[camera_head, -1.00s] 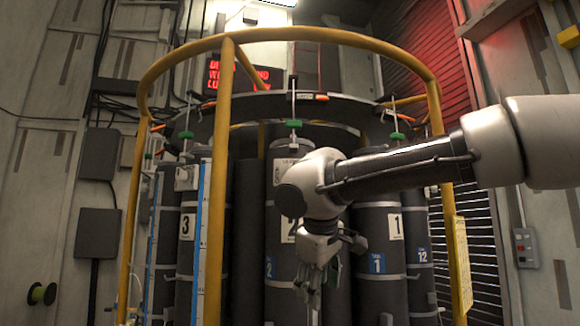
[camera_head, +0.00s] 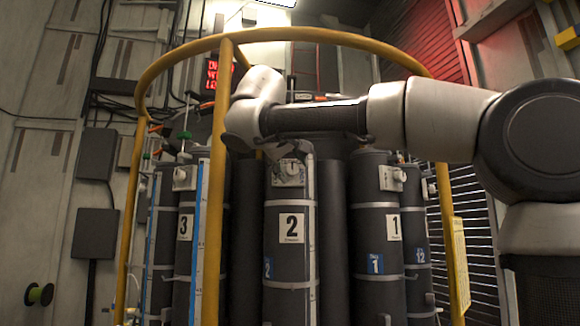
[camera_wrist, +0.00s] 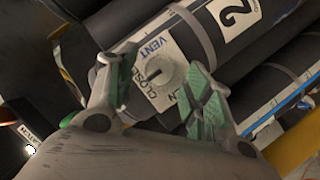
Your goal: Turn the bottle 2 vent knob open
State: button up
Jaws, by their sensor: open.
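Bottle 2 (camera_head: 291,245) is a dark upright cylinder with a white "2" label, in the middle of the head view. Its vent knob (camera_head: 291,169) is on a pale plate near the top, just below my arm. In the wrist view the round pale vent knob (camera_wrist: 160,76) has a dark mark on its CLOSED side; VENT and part of OPEN are also legible. My gripper (camera_wrist: 162,67) is open, with one green-padded finger on each side of the knob. I cannot tell whether either finger touches it. The fingers are hidden in the head view.
Bottle 3 (camera_head: 186,245) stands left and bottle 1 (camera_head: 378,255) right, close beside bottle 2. A yellow rail frame (camera_head: 217,190) surrounds the rack, its post left of bottle 2. A red-lit sign (camera_head: 212,75) is behind.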

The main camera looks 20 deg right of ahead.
jog(key=shift+w+d+f, duration=0.1)
jog(key=shift+w+d, duration=0.1)
jog(key=shift+w, duration=0.15)
jog(key=c, duration=1)
